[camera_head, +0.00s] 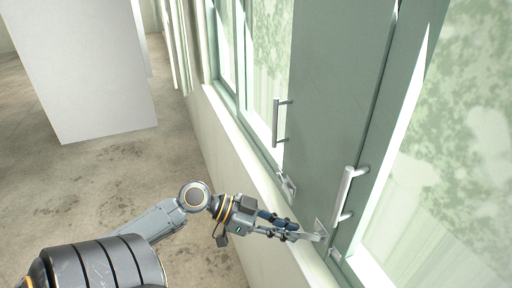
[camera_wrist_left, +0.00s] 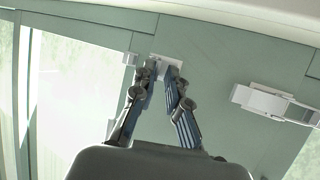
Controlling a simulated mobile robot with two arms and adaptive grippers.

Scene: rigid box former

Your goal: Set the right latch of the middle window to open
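The green window frame with its wide middle panel (camera_head: 335,90) fills the right of the head view. A small metal latch (camera_head: 320,230) sits low on the frame, by the lower end of the near handle; it shows in the wrist view as a pale plate (camera_wrist_left: 168,66). My left gripper (camera_head: 308,237) is at this latch, its fingertips (camera_wrist_left: 162,76) on either side of it with a narrow gap between them. Whether the fingers touch the latch I cannot tell; they partly hide it. A second latch (camera_head: 288,188) sits farther along, low on the frame. My right gripper is not in view.
Two bar handles stick out from the frame, a near one (camera_head: 347,190) and a farther one (camera_head: 277,122). A pale sill (camera_head: 245,133) runs below the windows. A white block (camera_head: 85,75) stands at the back left. The concrete floor (camera_head: 140,180) between is clear.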

